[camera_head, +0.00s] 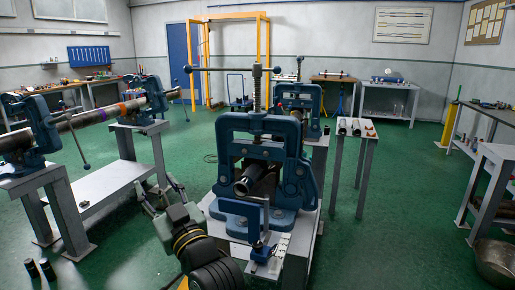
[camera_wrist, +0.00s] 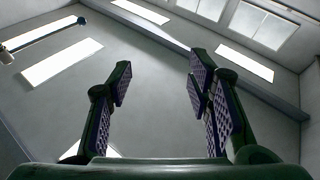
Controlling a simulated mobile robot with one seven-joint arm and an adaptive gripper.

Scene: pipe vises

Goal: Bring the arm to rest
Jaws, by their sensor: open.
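My gripper (camera_wrist: 158,75) is open in the wrist view, its two padded fingers wide apart with nothing between them. In the head view my arm rises from the bottom edge and bends up to the left. Its end is left of the near blue pipe vise (camera_head: 231,125), apart from it, in front of the left bench. A dark pipe (camera_head: 246,184) sits in the near vise.
A long pipe (camera_head: 95,118) lies across two vises on the left stands. A low grey bench (camera_head: 97,185) stands below it. A small table (camera_head: 368,132) with short fittings is right of the near vise. A metal bowl (camera_head: 493,262) is at the lower right. Green floor is open at right.

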